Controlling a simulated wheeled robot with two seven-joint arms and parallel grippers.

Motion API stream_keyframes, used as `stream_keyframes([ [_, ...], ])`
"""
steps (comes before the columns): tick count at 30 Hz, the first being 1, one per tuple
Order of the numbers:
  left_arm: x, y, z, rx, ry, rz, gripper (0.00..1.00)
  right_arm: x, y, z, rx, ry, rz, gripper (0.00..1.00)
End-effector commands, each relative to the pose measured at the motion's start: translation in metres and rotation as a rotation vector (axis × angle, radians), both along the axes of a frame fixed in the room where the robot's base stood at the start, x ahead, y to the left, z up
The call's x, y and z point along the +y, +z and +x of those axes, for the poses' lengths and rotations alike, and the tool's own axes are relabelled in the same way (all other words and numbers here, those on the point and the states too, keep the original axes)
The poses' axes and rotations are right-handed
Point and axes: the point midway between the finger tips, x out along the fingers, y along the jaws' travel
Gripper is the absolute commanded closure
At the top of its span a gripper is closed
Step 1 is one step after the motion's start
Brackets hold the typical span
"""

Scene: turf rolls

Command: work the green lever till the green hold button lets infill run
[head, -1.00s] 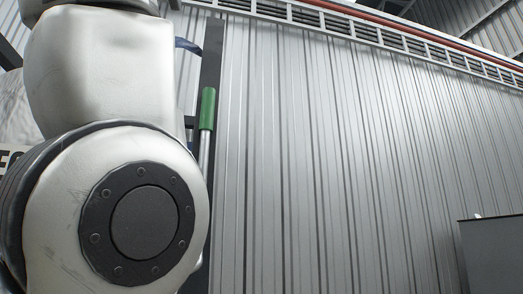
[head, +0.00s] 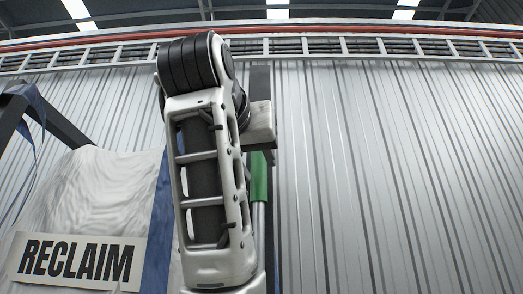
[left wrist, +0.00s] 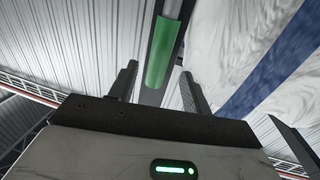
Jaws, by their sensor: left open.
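The lever has a green grip (head: 260,178) on a pale metal rod, standing upright in front of a dark post (head: 261,78). The grip also shows in the left wrist view (left wrist: 161,52), lined up with the gap between my fingers. My left gripper (left wrist: 158,84) is open, one finger on each side of that line, and empty. In the head view its pale body (head: 260,124) is just above the green grip, and its fingers are mostly hidden. I cannot tell whether a finger touches the grip. The green hold button is not in view. My right gripper is not in view.
A corrugated metal wall (head: 400,170) fills the background, with a cable tray (head: 400,47) along its top. A white bag with a RECLAIM sign (head: 77,261) and blue straps hangs from a dark frame at the left. The right side looks free.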

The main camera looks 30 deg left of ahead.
Motion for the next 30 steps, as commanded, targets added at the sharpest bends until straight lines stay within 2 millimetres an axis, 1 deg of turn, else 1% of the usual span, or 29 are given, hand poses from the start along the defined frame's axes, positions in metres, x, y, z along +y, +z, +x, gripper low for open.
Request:
stream_keyframes([
  [1,0.004,0.007,0.008,0.005,0.005,0.001,0.51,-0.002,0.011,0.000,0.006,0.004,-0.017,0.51],
  [6,0.010,0.004,0.026,0.004,0.002,0.001,0.51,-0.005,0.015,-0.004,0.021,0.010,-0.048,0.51],
  [9,0.011,0.002,0.032,0.003,0.000,0.001,0.51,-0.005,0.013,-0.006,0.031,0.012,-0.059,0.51],
  [20,0.012,-0.001,0.035,0.002,-0.001,0.002,0.51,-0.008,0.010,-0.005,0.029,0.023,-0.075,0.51],
  [21,0.012,-0.001,0.035,0.003,-0.001,0.001,0.63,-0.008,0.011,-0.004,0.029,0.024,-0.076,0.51],
  [23,0.012,-0.001,0.035,0.002,-0.001,0.002,0.79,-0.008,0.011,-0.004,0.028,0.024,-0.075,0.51],
  [24,0.012,-0.001,0.035,0.003,-0.001,0.001,0.90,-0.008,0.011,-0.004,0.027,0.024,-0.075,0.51],
  [25,0.012,-0.001,0.035,0.003,-0.001,0.001,0.99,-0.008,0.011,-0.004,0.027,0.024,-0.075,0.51],
  [30,0.011,-0.001,0.036,-0.001,-0.002,0.004,1.00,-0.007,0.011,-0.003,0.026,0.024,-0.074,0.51],
])
